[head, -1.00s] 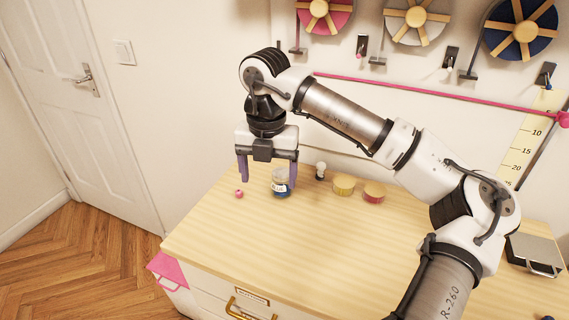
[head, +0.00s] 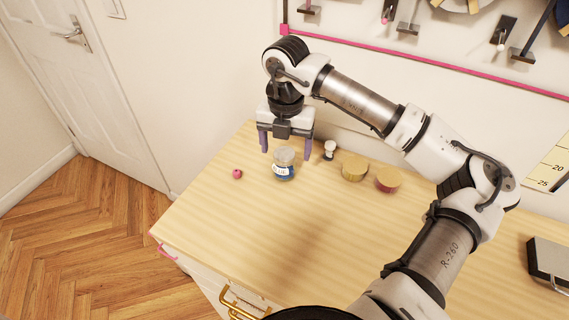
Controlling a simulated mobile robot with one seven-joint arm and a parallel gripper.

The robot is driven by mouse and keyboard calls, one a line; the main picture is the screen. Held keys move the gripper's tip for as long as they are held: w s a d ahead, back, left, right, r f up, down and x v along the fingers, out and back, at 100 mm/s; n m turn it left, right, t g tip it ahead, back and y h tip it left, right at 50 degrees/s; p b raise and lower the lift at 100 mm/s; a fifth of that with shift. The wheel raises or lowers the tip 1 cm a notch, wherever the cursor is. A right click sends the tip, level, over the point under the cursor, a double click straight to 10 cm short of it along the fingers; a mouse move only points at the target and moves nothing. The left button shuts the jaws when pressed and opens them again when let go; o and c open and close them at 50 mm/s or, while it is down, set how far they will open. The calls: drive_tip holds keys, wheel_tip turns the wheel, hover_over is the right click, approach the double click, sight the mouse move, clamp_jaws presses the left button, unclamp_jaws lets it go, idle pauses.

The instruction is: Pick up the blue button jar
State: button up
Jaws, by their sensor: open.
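The blue button jar (head: 284,166) stands upright on the wooden tabletop. It is a small clear jar with a pale lid, a white label and blue contents. My gripper (head: 286,148) points down, above and seemingly just behind the jar. Its two purple fingers are spread wide, one to the left of the jar and one to the right. Nothing is between them that I can see as held. The exact gap between the fingers and the jar is hard to judge from this view.
A small pink ball-like item (head: 237,174) lies left of the jar. A small white-topped item (head: 329,149), a yellow tin (head: 354,168) and a red tin (head: 388,179) stand to its right. A grey box (head: 549,262) lies far right. The front tabletop (head: 250,225) is clear.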

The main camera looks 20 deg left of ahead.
sight(284, 153)
drive_tip(key=shift+w+a+f+p, duration=0.15)
drive_tip(key=shift+f+p, duration=0.25)
drive_tip(key=shift+f, duration=0.6)
drive_tip(key=shift+w+f+p, duration=0.15)
drive_tip(key=shift+f+p, duration=0.3)
drive_tip(key=shift+f, duration=0.6)
drive_tip(key=shift+w+a+f+p, duration=0.15)
drive_tip(key=shift+f+p, duration=0.25)
drive_tip(key=shift+f, duration=0.6)
drive_tip(key=c, duration=1.1)
